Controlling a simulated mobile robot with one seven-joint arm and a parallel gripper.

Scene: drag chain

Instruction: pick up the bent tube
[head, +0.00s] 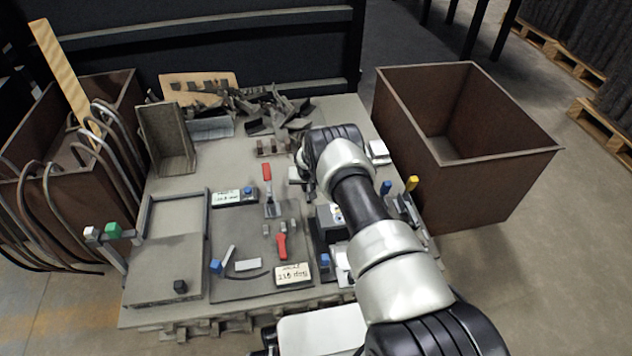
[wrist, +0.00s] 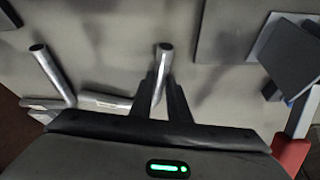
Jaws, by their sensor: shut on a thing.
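In the wrist view my gripper (wrist: 163,85) has both dark fingers closed on a shiny grey tube, the bent tube (wrist: 164,52), whose open end stands up between the fingertips. A second tube end (wrist: 52,72) slants at the left, and a short level tube length (wrist: 105,98) lies between them. I cannot tell whether these parts join, as the gripper body hides the lower middle. In the head view my wrist is over the right back part of the workbench, and my arm hides the fingers and the held tube.
The workbench (head: 170,250) carries red-handled clamps (head: 267,172), small labelled blocks and, at the back, dark scrap parts (head: 265,115). An empty brown bin (head: 490,185) stands at the right. A brown crate (head: 40,130) at the left has several bent tubes (head: 118,140) hanging over its edge.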

